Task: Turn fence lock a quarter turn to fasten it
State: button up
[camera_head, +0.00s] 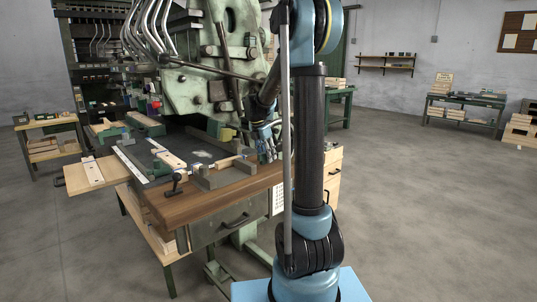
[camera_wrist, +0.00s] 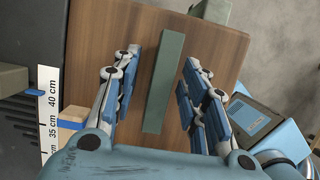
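My gripper (camera_wrist: 165,92) is open, its blue finger pads well apart. A straight grey-green bar (camera_wrist: 165,85) lies between the fingers in the wrist view, with a gap on each side. I cannot tell whether this bar is the fence lock or part of the fence. In the head view my gripper (camera_head: 268,150) hangs over the right side of the bench, near the end of a grey-green fence (camera_head: 222,178). A dark knobbed handle (camera_head: 175,183) stands at the front left of the bench; whether it is the lock is unclear.
The wooden bench top (camera_head: 185,208) is clear at its front edge. A ruler strip (camera_wrist: 48,115) and a small pale block (camera_wrist: 72,116) lie left of my gripper. Another green piece (camera_wrist: 212,10) shows at the top. A big green machine (camera_head: 200,85) towers behind the bench.

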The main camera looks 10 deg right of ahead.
grip_shut()
jog(key=m+g, duration=0.1)
jog(key=m, duration=0.2)
jog(key=shift+w+m, duration=0.1)
jog(key=shift+m, duration=0.3)
jog(key=shift+m+g+h, duration=0.3)
jog(key=shift+m+g, duration=0.1)
jog(key=shift+m, duration=1.2)
